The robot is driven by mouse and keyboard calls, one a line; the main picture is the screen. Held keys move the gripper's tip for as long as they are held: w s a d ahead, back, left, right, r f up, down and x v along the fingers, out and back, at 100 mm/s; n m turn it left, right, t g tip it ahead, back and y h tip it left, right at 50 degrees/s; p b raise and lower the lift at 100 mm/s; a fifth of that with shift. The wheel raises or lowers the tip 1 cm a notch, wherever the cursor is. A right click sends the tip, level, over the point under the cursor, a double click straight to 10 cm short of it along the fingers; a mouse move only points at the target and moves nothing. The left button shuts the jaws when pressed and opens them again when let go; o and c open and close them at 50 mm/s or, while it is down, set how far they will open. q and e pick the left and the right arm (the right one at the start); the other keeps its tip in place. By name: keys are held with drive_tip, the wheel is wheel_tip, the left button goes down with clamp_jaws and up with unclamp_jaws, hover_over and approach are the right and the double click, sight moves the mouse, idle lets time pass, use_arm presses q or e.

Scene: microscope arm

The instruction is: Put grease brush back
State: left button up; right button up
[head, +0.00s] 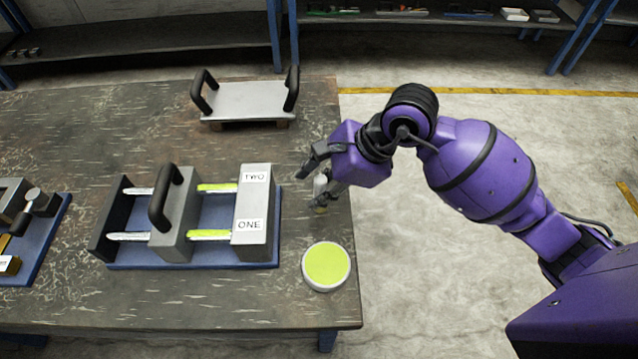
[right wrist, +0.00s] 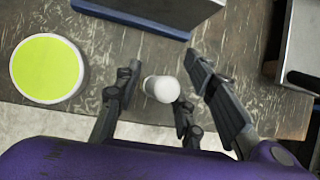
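The grease brush (head: 321,188) appears as a pale, roughly upright cylinder near the table's right edge, partly hidden by my right gripper in the head view. In the right wrist view its white rounded end (right wrist: 162,88) points toward the camera. My right gripper (head: 322,178) is open, with its fingers on either side of the brush; a gap shows between the left finger and the brush. Its fingers also show in the right wrist view (right wrist: 158,98). A round white tub of yellow-green grease (head: 327,266) sits nearer the front edge. My left gripper is out of view.
Left of the brush is a blue-based rail fixture (head: 190,257) with a black-handled sliding block and a block marked ONE and TWO. A grey two-handled plate (head: 250,101) lies behind. Another blue-based assembly (head: 35,240) is at far left. Bare table surrounds the tub.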

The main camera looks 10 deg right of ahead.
drive_tip(key=shift+r, duration=0.25)
drive_tip(key=v, duration=1.2)
drive_tip(key=shift+f, duration=0.1)
idle(0.6)
